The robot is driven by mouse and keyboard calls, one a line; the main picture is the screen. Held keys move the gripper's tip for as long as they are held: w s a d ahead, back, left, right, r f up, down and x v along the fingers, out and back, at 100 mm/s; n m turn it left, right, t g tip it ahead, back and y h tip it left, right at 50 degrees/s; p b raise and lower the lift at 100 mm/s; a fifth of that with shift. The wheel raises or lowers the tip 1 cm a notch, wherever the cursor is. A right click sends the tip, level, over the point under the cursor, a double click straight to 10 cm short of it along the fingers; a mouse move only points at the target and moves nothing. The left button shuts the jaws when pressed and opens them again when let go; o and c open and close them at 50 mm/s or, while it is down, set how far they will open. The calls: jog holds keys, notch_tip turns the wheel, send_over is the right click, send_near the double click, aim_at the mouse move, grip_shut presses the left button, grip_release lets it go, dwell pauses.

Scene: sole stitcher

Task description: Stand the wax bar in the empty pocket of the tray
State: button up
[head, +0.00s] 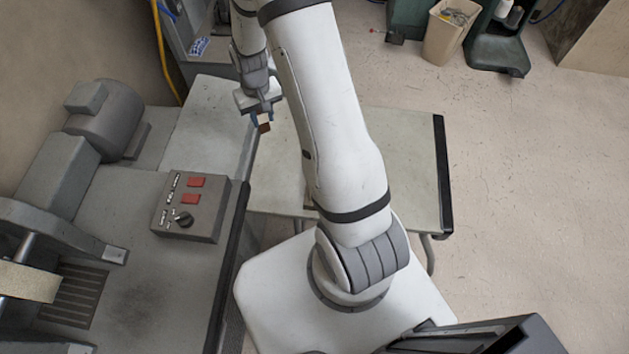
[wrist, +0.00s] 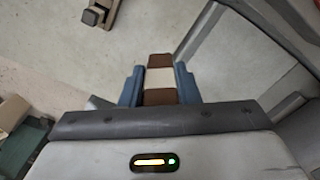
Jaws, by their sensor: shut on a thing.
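My gripper (head: 262,118) is at upper left of centre in the head view, above the pale table, with its fingers pointing down. The wrist view shows its two blue fingers (wrist: 159,88) shut on the sides of the wax bar (wrist: 159,78). The bar is brown with a cream band around its middle. In the head view only the small brown lower end of the bar (head: 264,128) shows clearly below the fingers. No tray pocket can be made out. A small brown object (wrist: 98,14) at the top left of the wrist view is cut off, and I cannot tell what it is.
The pale table (head: 410,170) has a dark right edge and is partly hidden behind my arm. A grey machine with a control box (head: 190,207) stands at left. A beige bin (head: 450,32) stands on the floor at the back. The table right of my arm looks clear.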

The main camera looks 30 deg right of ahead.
jog(key=shift+f, duration=0.2)
jog(key=s+d+f+m+b, duration=0.3)
jog(key=s+d+f+b, duration=0.4)
jog(key=b, duration=0.8)
jog(key=s+d+f+m+b, duration=0.35)
jog(key=f+b, duration=0.55)
jog(key=b, duration=0.6)
jog(key=f, duration=0.3)
jog(key=f+b, duration=0.1)
jog(key=f, duration=0.5)
jog(key=shift+w+d+f+b, duration=0.15)
jog(key=shift+d+f+b, duration=0.2)
jog(key=shift+d, duration=0.05)
jog(key=shift+f, duration=0.25)
jog(key=o, duration=1)
jog(key=shift+r, duration=0.1)
